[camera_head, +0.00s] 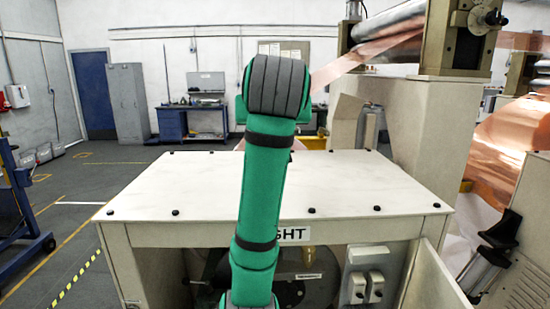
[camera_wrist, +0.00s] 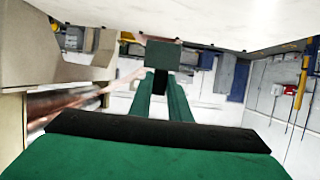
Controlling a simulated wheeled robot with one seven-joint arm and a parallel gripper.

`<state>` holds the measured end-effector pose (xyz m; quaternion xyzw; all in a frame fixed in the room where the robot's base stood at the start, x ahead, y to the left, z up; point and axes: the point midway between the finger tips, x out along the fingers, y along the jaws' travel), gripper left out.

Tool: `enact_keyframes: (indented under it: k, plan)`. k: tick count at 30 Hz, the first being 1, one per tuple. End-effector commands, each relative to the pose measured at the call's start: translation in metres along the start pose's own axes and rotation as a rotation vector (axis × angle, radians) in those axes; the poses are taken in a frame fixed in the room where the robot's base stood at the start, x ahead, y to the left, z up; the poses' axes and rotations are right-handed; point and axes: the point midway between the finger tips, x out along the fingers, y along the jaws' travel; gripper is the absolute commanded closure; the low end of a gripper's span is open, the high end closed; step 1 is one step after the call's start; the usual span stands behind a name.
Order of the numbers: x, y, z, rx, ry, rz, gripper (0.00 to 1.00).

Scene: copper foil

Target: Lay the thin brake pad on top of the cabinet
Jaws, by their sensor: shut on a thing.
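The cabinet (camera_head: 370,197) has a wide, bare white top with black studs along its edges and fills the middle of the head view. In the wrist view, the picture is upside down and the cabinet top (camera_wrist: 215,18) spans the upper edge. My gripper (camera_wrist: 163,75) shows there with its two green fingers shut on a small dark grey-green square, the thin brake pad (camera_wrist: 162,54). In the head view my green arm hides the gripper and pad.
A copper foil strip (camera_head: 370,55) runs to a roller at the upper right. A grey machine housing (camera_head: 430,125) stands behind the cabinet's right side. A cabinet door (camera_head: 432,280) hangs open at the lower right. A blue cart (camera_head: 20,215) stands at the left.

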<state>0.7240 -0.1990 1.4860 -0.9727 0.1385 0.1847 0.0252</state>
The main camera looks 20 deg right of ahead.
Motion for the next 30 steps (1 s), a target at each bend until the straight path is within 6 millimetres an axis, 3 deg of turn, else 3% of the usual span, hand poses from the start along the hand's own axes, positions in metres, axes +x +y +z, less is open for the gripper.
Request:
enact_keyframes:
  k: [3,7,15,25,30]
  plan:
    - [0.01,0.003,0.009,0.0,-0.021,0.002,1.0]
    - [0.037,0.004,0.011,0.002,-0.024,-0.003,1.0]
    - [0.08,0.008,0.035,0.002,-0.021,-0.004,1.0]
    - [0.101,0.011,0.047,0.001,-0.02,-0.003,1.0]
    - [0.11,0.01,0.069,0.001,-0.019,-0.003,1.0]
